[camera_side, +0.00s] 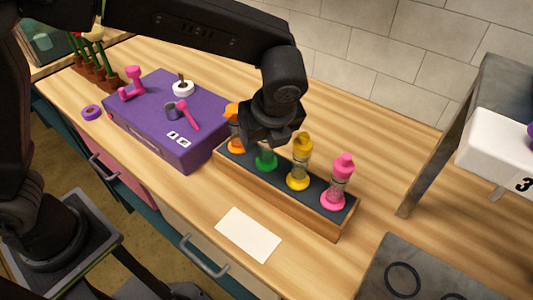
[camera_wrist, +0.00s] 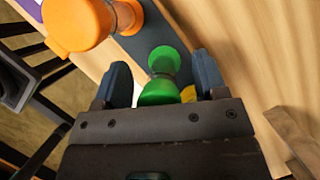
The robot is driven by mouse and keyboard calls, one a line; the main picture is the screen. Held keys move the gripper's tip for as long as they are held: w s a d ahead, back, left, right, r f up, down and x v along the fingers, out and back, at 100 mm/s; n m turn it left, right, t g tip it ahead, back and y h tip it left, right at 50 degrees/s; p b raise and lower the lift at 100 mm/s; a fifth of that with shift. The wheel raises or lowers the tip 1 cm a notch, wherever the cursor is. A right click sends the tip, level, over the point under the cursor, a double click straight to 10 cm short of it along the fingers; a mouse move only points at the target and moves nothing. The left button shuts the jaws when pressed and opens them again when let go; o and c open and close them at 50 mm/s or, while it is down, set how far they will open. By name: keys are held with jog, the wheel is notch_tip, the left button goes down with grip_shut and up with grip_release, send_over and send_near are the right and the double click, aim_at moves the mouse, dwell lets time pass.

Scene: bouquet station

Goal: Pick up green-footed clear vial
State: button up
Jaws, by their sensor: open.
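The green-footed clear vial (camera_side: 266,158) stands in a wooden rack (camera_side: 280,205) with a dark top, between an orange vial and a yellow one. In the side view its upper part is hidden behind my gripper (camera_side: 268,140). In the wrist view the green vial (camera_wrist: 163,66) shows between the two fingers of my gripper (camera_wrist: 165,80), with its green foot and green top both visible. The fingers are open on either side of it, and I cannot tell whether they touch it.
An orange vial (camera_wrist: 78,25) is close to the left finger. The yellow vial (camera_side: 300,165) and pink vial (camera_side: 336,185) stand in the same rack. A purple case (camera_side: 150,125) lies left of it, a white card (camera_side: 248,235) in front. A grey metal stand (camera_side: 440,140) is at right.

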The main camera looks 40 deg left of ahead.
grip_shut()
dwell(0.5)
jog(key=shift+r, duration=0.1)
